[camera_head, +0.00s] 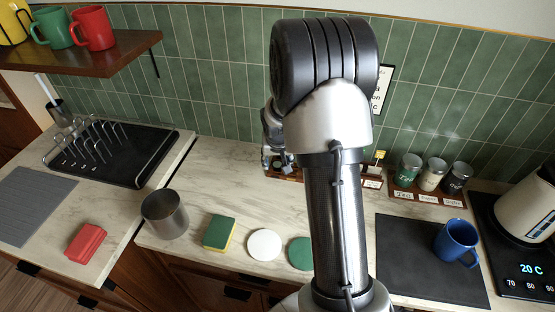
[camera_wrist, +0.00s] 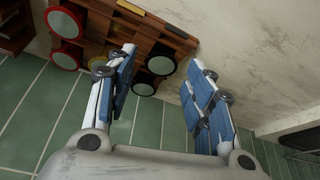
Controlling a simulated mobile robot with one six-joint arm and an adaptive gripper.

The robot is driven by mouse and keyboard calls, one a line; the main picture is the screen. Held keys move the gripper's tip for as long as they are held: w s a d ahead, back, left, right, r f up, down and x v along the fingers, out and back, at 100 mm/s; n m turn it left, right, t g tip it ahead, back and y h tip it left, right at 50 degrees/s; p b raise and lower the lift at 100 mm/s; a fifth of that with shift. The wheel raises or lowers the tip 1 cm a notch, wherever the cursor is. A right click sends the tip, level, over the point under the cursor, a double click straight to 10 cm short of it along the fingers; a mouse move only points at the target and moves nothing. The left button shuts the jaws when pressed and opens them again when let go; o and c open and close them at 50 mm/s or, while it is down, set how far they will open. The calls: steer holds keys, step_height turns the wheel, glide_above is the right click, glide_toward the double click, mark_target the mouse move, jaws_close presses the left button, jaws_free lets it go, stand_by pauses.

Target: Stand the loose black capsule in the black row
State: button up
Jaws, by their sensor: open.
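A brown wooden rack (camera_wrist: 178,34) fills the top of the wrist view, and part of it shows behind my arm in the head view (camera_head: 288,174). Red-rimmed round capsules (camera_wrist: 63,22) sit at its left. Two black-rimmed round capsules (camera_wrist: 160,65) (camera_wrist: 142,89) show between my fingers, one beyond the other. I cannot tell which black capsule, if either, is the loose one. My gripper (camera_wrist: 163,80) is open, with its fingers on either side of the black capsules and no visible grip. In the head view my gripper (camera_head: 277,160) is beside the rack, partly hidden by my arm.
Three jars (camera_head: 432,174) stand in a labelled rack at the back right. A blue mug (camera_head: 456,241) stands on a dark mat (camera_head: 405,262), near a kettle (camera_head: 530,208). A metal cup (camera_head: 164,214), sponge (camera_head: 219,233) and round coasters (camera_head: 264,244) lie along the counter front.

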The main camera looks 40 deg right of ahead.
steer(key=p+v, duration=0.3)
steer(key=v, duration=0.9)
steer(key=s+a+r+n, duration=0.3)
steer(key=s+a+r, duration=0.5)
steer(key=a+r, duration=0.25)
steer(key=s+a+r+n+y, duration=0.1)
steer(key=s+a, duration=0.4)
steer(key=s, duration=0.3)
steer(key=s+a+r+n+t+y, duration=0.1)
steer(key=s+a+n, duration=0.1)
steer(key=s+a, duration=0.4)
steer(key=shift+s+a+r+n, duration=0.15)
steer(key=shift+s+r+n, duration=0.2)
steer(key=shift+s, duration=0.75)
